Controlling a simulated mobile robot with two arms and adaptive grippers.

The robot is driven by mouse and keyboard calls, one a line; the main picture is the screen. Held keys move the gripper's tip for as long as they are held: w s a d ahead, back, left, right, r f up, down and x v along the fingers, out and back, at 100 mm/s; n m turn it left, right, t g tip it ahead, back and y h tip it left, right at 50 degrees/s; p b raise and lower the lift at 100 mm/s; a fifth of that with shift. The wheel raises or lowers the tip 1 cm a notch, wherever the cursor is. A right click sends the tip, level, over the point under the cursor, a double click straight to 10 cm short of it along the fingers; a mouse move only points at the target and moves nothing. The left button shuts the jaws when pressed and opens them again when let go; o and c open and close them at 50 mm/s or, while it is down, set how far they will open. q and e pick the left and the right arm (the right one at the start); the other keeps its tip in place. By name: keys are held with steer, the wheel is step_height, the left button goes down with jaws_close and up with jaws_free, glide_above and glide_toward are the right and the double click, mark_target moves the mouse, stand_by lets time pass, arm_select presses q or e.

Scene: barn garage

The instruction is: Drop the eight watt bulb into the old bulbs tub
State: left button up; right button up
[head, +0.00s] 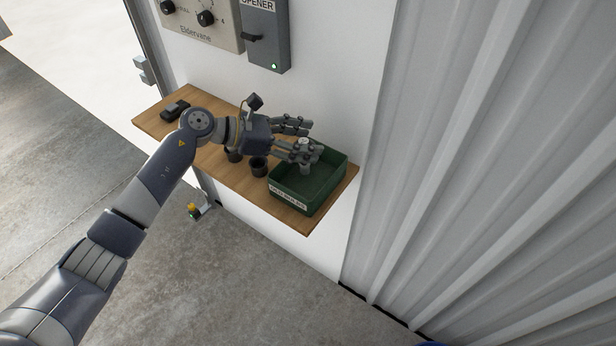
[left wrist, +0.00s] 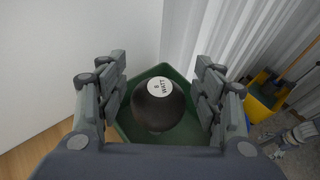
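The eight watt bulb (left wrist: 158,107) is a dark round body with a white label reading "8 WATT" in the left wrist view. It is between the fingers of my left gripper, with a gap on each side. The green old bulbs tub (head: 327,182) stands at the right end of the wooden shelf. It shows behind the bulb in the left wrist view (left wrist: 128,128). My left gripper (head: 310,139) is open over the tub. The head view shows the bulb's pale top between the fingers; whether the bulb rests on anything is unclear. My right gripper is not clearly identifiable.
Dark cups (head: 258,167) stand left of the tub on the shelf (head: 238,177), and a black device (head: 175,110) lies at its far end. A control panel and opener box (head: 265,35) hang above. A corrugated wall is at right. A grey jointed thing (left wrist: 299,136) shows beside a yellow bucket (left wrist: 262,98).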

stand_by(0.3)
arm_select(q)
steer(key=v, duration=1.2)
